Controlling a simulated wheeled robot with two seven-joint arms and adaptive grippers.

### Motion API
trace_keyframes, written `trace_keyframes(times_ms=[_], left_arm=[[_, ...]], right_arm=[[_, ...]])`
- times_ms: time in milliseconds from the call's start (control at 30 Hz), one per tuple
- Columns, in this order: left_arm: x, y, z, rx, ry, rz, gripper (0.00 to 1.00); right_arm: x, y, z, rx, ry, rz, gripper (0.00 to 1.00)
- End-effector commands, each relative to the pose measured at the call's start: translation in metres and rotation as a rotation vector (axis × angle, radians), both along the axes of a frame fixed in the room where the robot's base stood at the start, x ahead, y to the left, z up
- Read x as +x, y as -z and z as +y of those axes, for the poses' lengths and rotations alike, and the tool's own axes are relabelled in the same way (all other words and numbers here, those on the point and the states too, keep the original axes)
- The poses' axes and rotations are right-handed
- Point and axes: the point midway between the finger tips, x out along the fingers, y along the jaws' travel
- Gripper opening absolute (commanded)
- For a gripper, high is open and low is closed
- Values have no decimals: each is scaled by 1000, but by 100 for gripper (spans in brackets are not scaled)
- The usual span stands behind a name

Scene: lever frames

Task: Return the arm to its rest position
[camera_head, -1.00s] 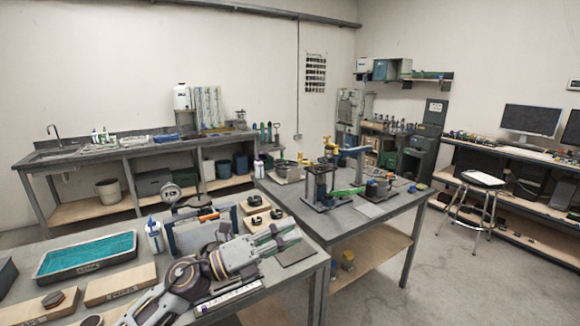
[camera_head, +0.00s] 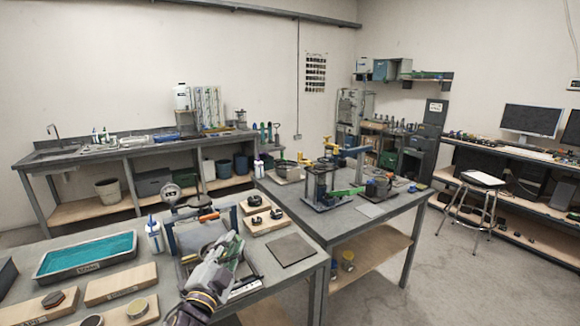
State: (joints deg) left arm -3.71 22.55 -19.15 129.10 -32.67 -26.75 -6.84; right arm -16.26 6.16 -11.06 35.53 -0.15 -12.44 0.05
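My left arm comes in from the bottom edge, left of the middle. Its gripper (camera_head: 229,246) points up and away over the near table's right part, beside the blue-framed device. The fingers are small and foreshortened, so I cannot tell whether they are open or shut. No held thing can be made out. My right arm and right gripper are not in view.
The near table (camera_head: 270,277) holds a teal-filled tray (camera_head: 88,254), wooden boards (camera_head: 120,284), a white bottle (camera_head: 154,234), the blue-framed device (camera_head: 169,237) and a dark square plate (camera_head: 291,250). A second table (camera_head: 401,210) with presses stands behind, right.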

Motion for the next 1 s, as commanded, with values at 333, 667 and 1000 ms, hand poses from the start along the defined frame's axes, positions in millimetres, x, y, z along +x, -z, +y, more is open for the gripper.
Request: trace_keyframes(times_ms=[333,667,1000], left_arm=[[-31,93,45,-235,-188,381,23],[-95,182,69,-418,-351,762,23],[-183,248,73,-552,-487,1133,23]], right_arm=[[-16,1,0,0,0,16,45],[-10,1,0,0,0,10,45],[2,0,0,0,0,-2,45]])
